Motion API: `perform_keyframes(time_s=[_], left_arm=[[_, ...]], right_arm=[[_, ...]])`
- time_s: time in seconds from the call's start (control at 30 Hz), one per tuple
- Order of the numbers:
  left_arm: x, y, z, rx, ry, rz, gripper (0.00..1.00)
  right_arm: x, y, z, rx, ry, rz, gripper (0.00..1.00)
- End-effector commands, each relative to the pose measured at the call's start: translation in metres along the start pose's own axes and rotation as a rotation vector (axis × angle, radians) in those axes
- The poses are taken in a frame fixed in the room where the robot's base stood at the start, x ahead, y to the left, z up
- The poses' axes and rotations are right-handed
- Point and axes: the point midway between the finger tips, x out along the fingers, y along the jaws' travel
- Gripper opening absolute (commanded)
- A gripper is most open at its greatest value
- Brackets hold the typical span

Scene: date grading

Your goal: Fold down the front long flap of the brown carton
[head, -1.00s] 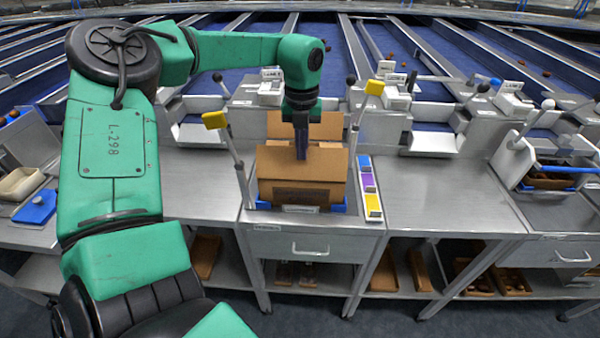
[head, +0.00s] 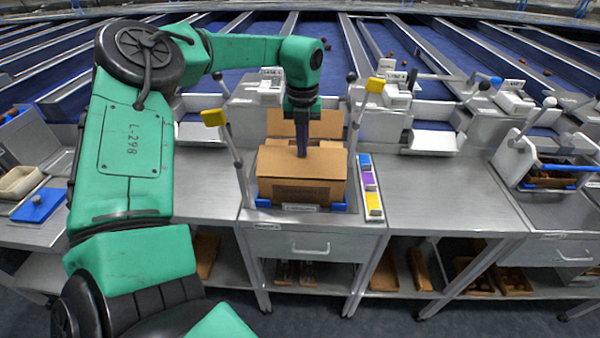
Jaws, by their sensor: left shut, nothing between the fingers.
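The brown carton (head: 300,191) stands on the middle bench in the head view. Its front long flap (head: 275,163) lies folded inward over the top, roughly flat. The back long flap (head: 325,127) stands up behind it. My left gripper (head: 302,154) is shut and empty, pointing straight down, with its tips at the inner part of the front flap. I cannot tell whether they touch it. The inside of the carton is hidden. My right gripper is not in view.
The steel bench (head: 435,190) further right is clear.

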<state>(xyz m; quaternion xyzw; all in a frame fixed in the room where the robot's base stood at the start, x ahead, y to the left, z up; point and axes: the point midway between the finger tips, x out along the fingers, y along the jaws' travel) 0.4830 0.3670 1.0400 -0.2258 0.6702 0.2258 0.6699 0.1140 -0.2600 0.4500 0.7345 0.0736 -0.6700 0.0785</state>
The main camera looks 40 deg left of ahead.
Motion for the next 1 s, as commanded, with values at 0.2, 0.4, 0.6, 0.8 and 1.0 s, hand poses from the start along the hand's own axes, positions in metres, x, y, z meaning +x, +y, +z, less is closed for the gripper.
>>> perform_keyframes(time_s=[0.2, 0.4, 0.6, 0.8, 1.0], left_arm=[[0.014, 0.000, 0.000, 0.000, 0.001, 0.001, 0.00], [0.024, 0.000, 0.000, 0.000, 0.000, 0.000, 0.00], [0.034, 0.000, 0.000, 0.000, 0.000, 0.000, 0.00], [0.032, 0.000, 0.000, 0.000, 0.000, 0.000, 0.00], [0.012, 0.000, 0.000, 0.001, -0.002, 0.000, 0.00]], right_arm=[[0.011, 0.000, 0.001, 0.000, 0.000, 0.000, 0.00], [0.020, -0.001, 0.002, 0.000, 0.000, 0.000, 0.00], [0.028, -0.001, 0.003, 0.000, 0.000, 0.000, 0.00], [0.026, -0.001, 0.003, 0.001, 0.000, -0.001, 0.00], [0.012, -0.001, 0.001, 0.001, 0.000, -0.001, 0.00]])
